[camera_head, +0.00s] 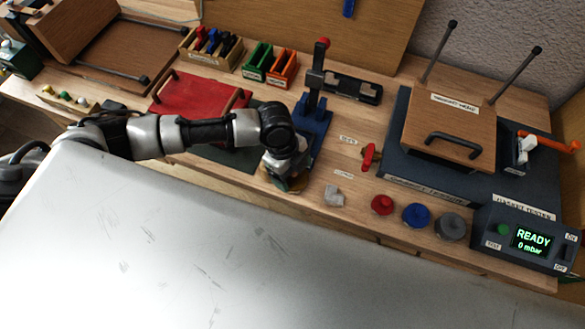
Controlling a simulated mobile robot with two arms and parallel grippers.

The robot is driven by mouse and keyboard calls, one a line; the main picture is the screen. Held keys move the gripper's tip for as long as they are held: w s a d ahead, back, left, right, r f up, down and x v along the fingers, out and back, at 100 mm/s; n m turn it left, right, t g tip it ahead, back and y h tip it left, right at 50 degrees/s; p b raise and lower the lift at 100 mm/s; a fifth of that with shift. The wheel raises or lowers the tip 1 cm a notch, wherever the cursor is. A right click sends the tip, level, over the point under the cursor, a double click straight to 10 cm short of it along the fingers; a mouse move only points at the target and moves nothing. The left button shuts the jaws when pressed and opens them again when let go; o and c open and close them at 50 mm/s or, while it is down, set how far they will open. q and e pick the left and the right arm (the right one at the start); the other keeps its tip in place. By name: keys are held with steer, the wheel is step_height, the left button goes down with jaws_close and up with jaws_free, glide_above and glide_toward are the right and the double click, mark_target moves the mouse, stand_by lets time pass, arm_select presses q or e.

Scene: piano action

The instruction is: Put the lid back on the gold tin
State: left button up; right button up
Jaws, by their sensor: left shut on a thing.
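My left gripper (287,177) points down over the bench, in front of the blue press. It is shut on a small round gold-coloured thing (293,186), mostly hidden under the wrist. I cannot tell whether this is the lid, the tin or both together. No separate gold tin or loose lid shows clearly elsewhere. My right gripper is not in view.
A blue press (312,118) stands close behind my left gripper, and a red board (203,95) lies to its left. A pale block (334,196) and red (382,205), blue (416,215) and grey (451,226) knobs line the front edge. The tester (528,238) reads READY.

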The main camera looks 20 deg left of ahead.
arm_select(q)
steer(key=shift+p, duration=0.3)
stand_by(0.6)
steer(key=o, duration=0.9)
steer(key=shift+r, duration=0.1)
steer(key=shift+r+p, duration=3.45)
steer(key=shift+p, duration=0.15)
steer(key=shift+c, duration=0.2)
jaws_close()
